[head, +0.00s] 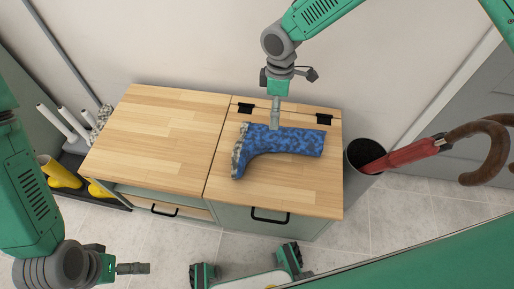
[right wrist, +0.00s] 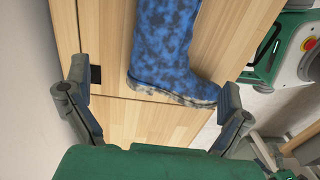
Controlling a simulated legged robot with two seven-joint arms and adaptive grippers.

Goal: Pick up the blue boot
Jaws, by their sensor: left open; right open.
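The blue boot (head: 282,141) lies on its side on the right half of the wooden cabinet top. It has a mottled pattern and a greyish, dirty-looking sole. Its foot points to the lower left and its shaft to the right. My right gripper (head: 275,122) is over the boot's far edge, pointing down. In the right wrist view, that gripper (right wrist: 155,108) has its fingers spread wide and nothing between them; the boot (right wrist: 165,50) is just beyond, its toe close to the right finger. I cannot tell whether they touch. My left gripper (head: 132,268) is empty, low at the left, away from the boot.
The cabinet top (head: 160,135) is bare on its left half. A dark bin (head: 362,152) holding a red umbrella (head: 405,153) with a brown curved handle stands right of the cabinet. Yellow boots (head: 62,175) and white rolls (head: 55,122) are at the left. The wall is close behind.

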